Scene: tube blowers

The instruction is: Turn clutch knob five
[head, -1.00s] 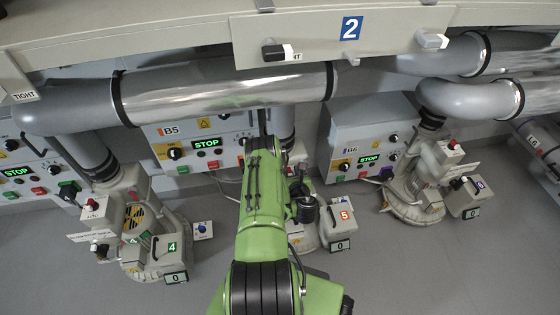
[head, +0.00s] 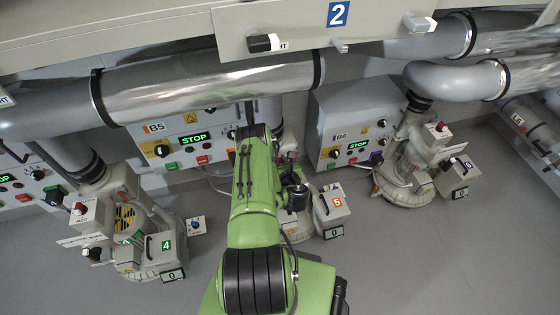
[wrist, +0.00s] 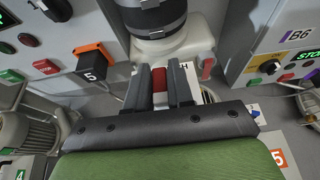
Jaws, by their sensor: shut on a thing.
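In the wrist view my gripper (wrist: 159,88) has its two dark fingers on either side of a red knob (wrist: 158,78), shut on it. The knob stands below the grey pipe of blower five, beside a white plate whose visible lettering ends in H. My fingers hide most of the plate. In the head view my green arm reaches to blower five, marked by an orange 5 tag (head: 337,200), and covers the knob and my gripper.
Control box B5 (head: 155,128) stands behind on the left, with STOP lit in green. Box B6 (head: 341,135) is to the right. Blower four (head: 166,246) is left of my arm. Large pipes (head: 210,85) run overhead. Grey floor (head: 420,260) is open at front right.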

